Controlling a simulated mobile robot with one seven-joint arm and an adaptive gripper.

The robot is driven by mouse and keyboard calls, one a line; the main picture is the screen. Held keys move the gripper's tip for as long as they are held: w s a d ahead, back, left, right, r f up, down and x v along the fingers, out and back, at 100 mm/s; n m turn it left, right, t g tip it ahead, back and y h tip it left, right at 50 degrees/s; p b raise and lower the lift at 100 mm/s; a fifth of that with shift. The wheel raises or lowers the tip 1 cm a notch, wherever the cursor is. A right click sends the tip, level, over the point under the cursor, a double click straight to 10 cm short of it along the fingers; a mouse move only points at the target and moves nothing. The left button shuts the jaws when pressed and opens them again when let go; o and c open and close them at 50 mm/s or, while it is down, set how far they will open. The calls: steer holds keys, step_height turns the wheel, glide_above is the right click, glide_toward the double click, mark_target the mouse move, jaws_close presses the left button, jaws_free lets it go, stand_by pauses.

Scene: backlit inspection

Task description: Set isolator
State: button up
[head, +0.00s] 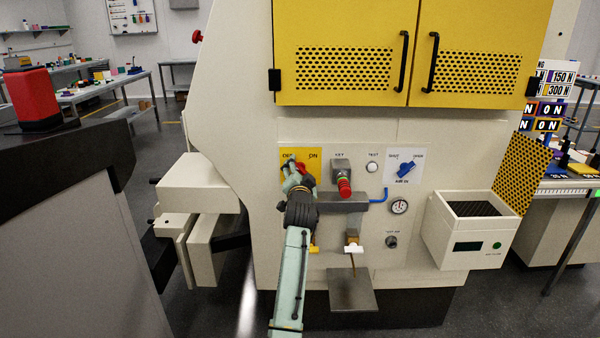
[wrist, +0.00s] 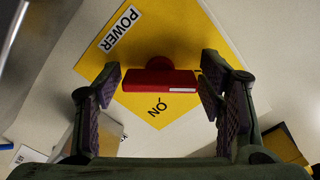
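The isolator is a red bar handle (wrist: 160,81) on a yellow plate (wrist: 205,40) marked POWER and ON in the wrist view. A white mark shows near the handle's right end. In the head view the yellow plate (head: 314,158), lettered OFF and ON, sits at the machine panel's upper left, and my gripper (head: 297,172) covers much of the handle. In the wrist view my gripper (wrist: 160,92) is open, with one finger by each end of the handle. Small gaps seem to show; contact cannot be made out.
To the right are a grey block with a red knob (head: 344,187), a blue air handle (head: 405,169), a gauge (head: 399,206) and a cream box (head: 465,240). Below is a grey plate (head: 351,291). Yellow doors (head: 345,40) are above.

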steer(key=shift+o, duration=0.9)
steer(key=s, duration=1.2)
